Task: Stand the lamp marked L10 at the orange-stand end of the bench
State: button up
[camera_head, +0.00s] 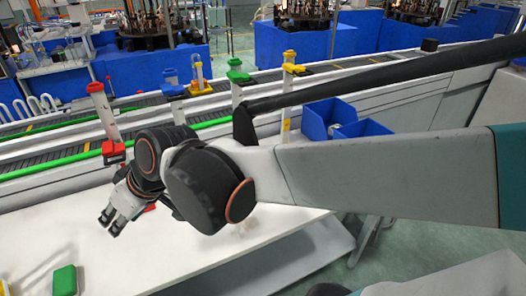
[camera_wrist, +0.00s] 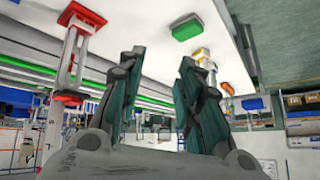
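My gripper (camera_head: 112,220) hangs low over the white bench (camera_head: 180,265) in the head view. In the wrist view its two fingers (camera_wrist: 158,62) stand apart, with nothing seen between them. No lamp marked L10 can be made out in either view. A white post with a yellow-orange clamp (camera_wrist: 201,54) shows beyond the right finger in the wrist view; an orange-red piece (camera_wrist: 226,88) is near it. I cannot tell for sure if this is the orange stand. A red stand (camera_head: 98,95) is behind my gripper in the head view; a red stand (camera_wrist: 72,50) also shows in the wrist view.
A green block (camera_head: 64,280) lies on the bench; a green block (camera_wrist: 187,27) also shows in the wrist view. Blue (camera_head: 172,85), green (camera_head: 237,78) and yellow (camera_head: 290,68) stands line the conveyor side. Blue bins (camera_head: 330,118) are to the right. The bench's front is mostly clear.

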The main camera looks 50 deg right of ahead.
jog(key=s+d+m+h, duration=0.3)
jog(key=s+d, duration=0.5)
jog(key=s, duration=0.1)
jog(key=shift+d+f+h, duration=0.35)
jog(key=shift+f+h, duration=0.05)
jog(key=shift+f, duration=0.05)
